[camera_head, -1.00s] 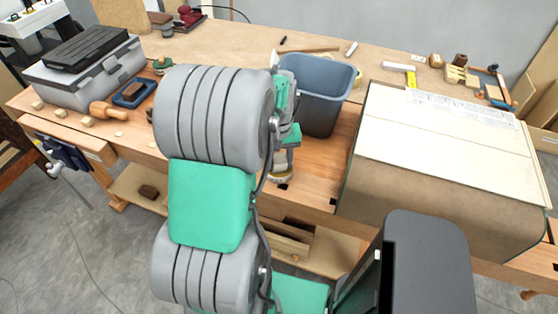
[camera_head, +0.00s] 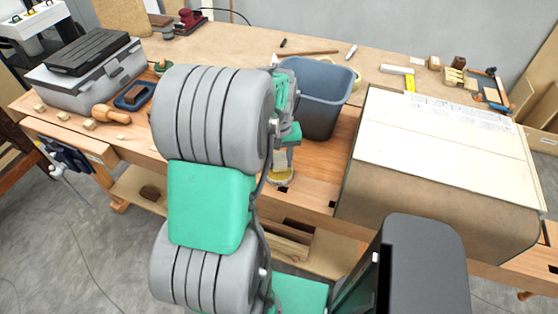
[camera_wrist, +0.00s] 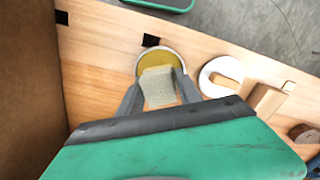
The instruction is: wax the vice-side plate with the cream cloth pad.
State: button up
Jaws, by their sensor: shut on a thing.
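My gripper (camera_wrist: 158,92) is shut on the cream cloth pad (camera_wrist: 159,88), which sits between the two fingers in the wrist view. The pad is over a round tin of yellow wax (camera_wrist: 150,60); whether it touches the wax I cannot tell. In the head view my gripper is partly hidden by my arm, and the yellow tin (camera_head: 281,177) shows just below it near the bench's front edge. A blue vice (camera_head: 68,158) is on the bench front at the left. I cannot make out the vice-side plate with certainty.
A dark grey bin (camera_head: 318,100) stands just behind my gripper. A large curved form (camera_head: 440,145) with a pale top fills the bench's right. A grey toolbox (camera_head: 85,85) and a mallet (camera_head: 108,113) lie left.

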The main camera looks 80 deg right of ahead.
aim_at(279, 157)
jog(key=shift+r+p, duration=1.4)
jog(key=shift+r, duration=1)
